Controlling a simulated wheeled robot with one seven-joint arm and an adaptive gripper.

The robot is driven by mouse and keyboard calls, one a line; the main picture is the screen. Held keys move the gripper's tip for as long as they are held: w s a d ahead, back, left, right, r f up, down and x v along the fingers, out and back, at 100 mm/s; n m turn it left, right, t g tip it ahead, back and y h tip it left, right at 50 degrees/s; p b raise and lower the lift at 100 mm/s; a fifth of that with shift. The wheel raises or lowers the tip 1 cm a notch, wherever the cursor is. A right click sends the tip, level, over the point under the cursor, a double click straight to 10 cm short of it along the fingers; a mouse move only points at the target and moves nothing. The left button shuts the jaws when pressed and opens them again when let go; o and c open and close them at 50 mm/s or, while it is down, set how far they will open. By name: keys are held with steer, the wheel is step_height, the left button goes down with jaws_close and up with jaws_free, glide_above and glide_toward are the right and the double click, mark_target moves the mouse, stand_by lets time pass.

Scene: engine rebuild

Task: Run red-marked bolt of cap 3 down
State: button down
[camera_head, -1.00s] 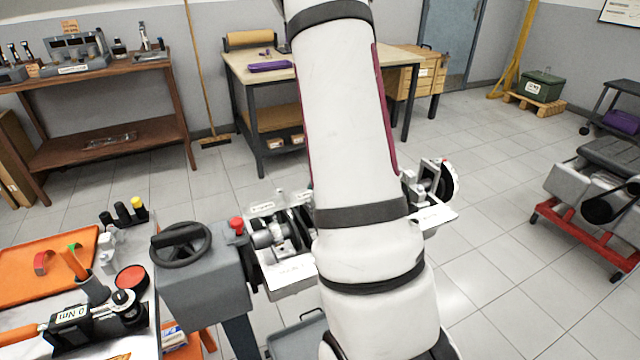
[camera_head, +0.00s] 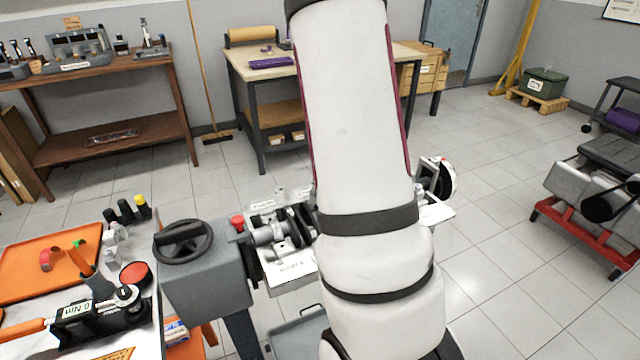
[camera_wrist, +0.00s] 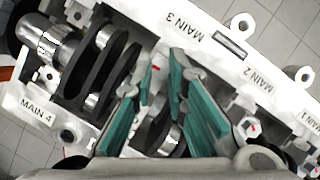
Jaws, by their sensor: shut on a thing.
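In the wrist view, my gripper (camera_wrist: 162,70) has its teal-padded fingers close to each other over main cap 3, beside the "MAIN 3" label (camera_wrist: 180,26). It is shut on the red-marked bolt, whose red mark (camera_wrist: 156,68) shows between the fingertips; the fingers hide most of the bolt. The engine block (camera_wrist: 130,15) runs diagonally across the view, with the crankshaft (camera_wrist: 98,62) in it. In the head view, my arm hides the gripper and cap 3, and part of the block (camera_head: 290,266) shows left of the arm.
Another red-marked bolt (camera_wrist: 250,127) is at the right of the wrist view. In the head view, a grey stand with a black handwheel (camera_head: 183,243) is left of the block. A bench with an orange tray (camera_head: 40,262) and a "0 Nm" torque tool (camera_head: 90,312) is further left.

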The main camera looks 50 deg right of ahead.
steer(key=shift+w+d+r, duration=0.1)
steer(key=shift+w+r, duration=0.05)
steer(key=shift+r, duration=0.05)
stand_by(0.4)
steer(key=c, duration=1.7)
jaws_free()
steer(key=shift+o, duration=0.6)
steer(key=shift+f, duration=0.1)
steer(key=v, duration=1.2)
